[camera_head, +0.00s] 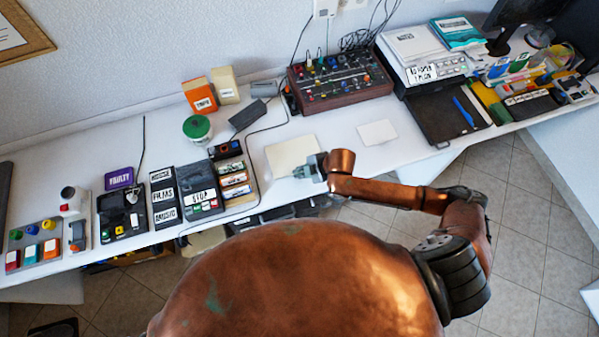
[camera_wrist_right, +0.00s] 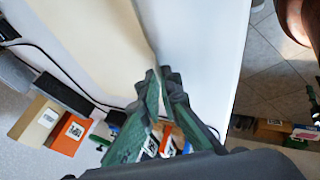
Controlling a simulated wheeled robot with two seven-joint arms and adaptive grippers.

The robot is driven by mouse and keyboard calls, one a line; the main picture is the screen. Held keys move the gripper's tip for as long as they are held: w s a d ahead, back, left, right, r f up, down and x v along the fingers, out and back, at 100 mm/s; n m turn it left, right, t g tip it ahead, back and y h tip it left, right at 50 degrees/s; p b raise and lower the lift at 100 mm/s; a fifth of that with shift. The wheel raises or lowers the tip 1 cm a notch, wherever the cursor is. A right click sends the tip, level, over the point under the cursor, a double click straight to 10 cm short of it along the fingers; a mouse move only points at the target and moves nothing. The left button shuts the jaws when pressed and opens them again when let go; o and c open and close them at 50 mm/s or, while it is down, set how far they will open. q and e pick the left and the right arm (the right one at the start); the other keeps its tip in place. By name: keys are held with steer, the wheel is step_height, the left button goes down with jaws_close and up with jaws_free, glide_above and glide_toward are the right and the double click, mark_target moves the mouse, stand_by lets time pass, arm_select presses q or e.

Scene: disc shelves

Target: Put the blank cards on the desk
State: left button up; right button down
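A blank cream card (camera_head: 290,152) is at the front middle of the desk, in front of the long white desk's cable. My right gripper (camera_head: 299,172) is at the card's near right part. In the right wrist view the fingers (camera_wrist_right: 158,82) come together at the edge of the cream card (camera_wrist_right: 85,35), which fills the upper left and looks gripped. Whether the card touches the desk is hard to tell. A second blank card (camera_head: 377,133), white, lies flat on the desk to the right. My left gripper is not in view.
A tray of labelled boxes (camera_head: 235,180) stands just left of the cream card. A control box with knobs (camera_head: 338,82) is behind. A black folder (camera_head: 440,115) lies right of the white card.

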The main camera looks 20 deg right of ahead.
steer(key=c, duration=2.6)
jaws_free()
steer(key=shift+c, duration=0.2)
steer(key=shift+o, duration=1.1)
steer(key=shift+r, duration=0.1)
steer(key=p+v, duration=0.1)
steer(key=v, duration=1.1)
steer(key=shift+p, duration=0.4)
